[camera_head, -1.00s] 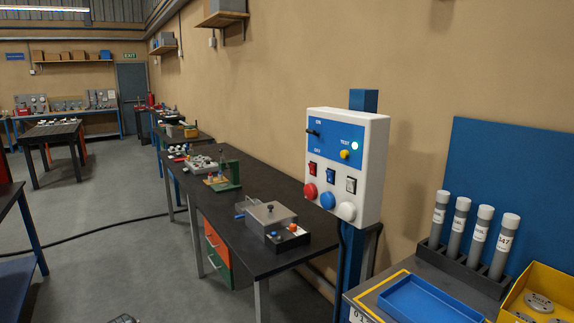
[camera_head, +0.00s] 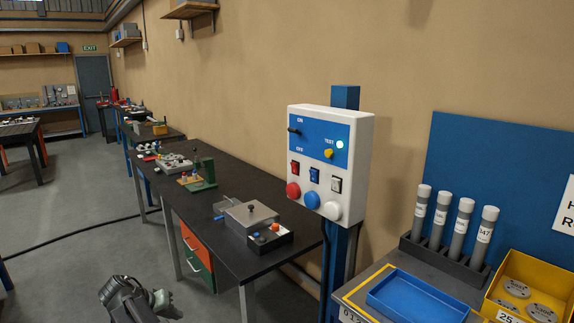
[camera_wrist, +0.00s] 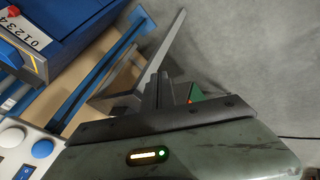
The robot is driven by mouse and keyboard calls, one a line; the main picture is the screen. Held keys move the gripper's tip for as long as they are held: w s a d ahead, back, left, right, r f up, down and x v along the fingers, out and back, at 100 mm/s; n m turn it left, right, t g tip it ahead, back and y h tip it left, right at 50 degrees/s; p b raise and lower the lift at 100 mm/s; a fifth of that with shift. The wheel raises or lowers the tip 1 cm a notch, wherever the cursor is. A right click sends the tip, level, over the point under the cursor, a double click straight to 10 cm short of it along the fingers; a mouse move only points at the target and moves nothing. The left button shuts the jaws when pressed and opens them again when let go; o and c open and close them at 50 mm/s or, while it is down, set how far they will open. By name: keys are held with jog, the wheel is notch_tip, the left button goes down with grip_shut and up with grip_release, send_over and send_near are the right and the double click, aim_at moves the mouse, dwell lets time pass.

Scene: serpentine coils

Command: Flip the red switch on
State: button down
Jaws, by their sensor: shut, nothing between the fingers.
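The red switch (camera_head: 295,168) is a small rocker on the white control box (camera_head: 363,160), at the left of a row with a blue switch (camera_head: 314,174) and a white-grey switch (camera_head: 336,185). A red round button (camera_head: 293,190) sits below it. Its rocker position is too small to tell. My gripper shows in the wrist view (camera_wrist: 160,88) with its dark fingers shut and empty. In the head view my arm is low at the left, well apart from the box. The wrist view shows the box's blue button (camera_wrist: 42,148), but not the red switch.
A black workbench (camera_head: 240,190) with a grey-lidded box (camera_head: 250,215) stands left of the control box. At the right, a bench holds a blue tray (camera_head: 416,298), grey tubes (camera_head: 440,218) and a yellow bin (camera_head: 528,285).

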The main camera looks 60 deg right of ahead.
aim_at(293, 164)
jog(key=s+d+r+m+g+h+p, duration=0.1)
jog(key=d+r+m+h, duration=0.3)
jog(key=d+r, duration=0.6)
jog(key=s+d+r+m+g+h+p, duration=0.1)
jog(key=d+r+m+g+h, duration=0.2)
jog(key=d+r, duration=0.7)
jog(key=s+d+r+m+g+h+p, duration=0.1)
jog(key=d+r+m+h, duration=0.4)
jog(key=d, duration=1.5)
notch_tip(293, 164, up, 5)
jog(key=shift+d+r+m+g+h+p, duration=0.1)
jog(key=shift+d+m+g+h+p, duration=0.15)
jog(key=shift+m+g+h+p, duration=0.25)
jog(key=shift+s, duration=0.1)
jog(key=p+x, duration=0.3)
jog(key=x, duration=1)
jog(key=shift+s, duration=0.1)
jog(key=shift+s+d, duration=0.15)
jog(key=shift+d, duration=0.25)
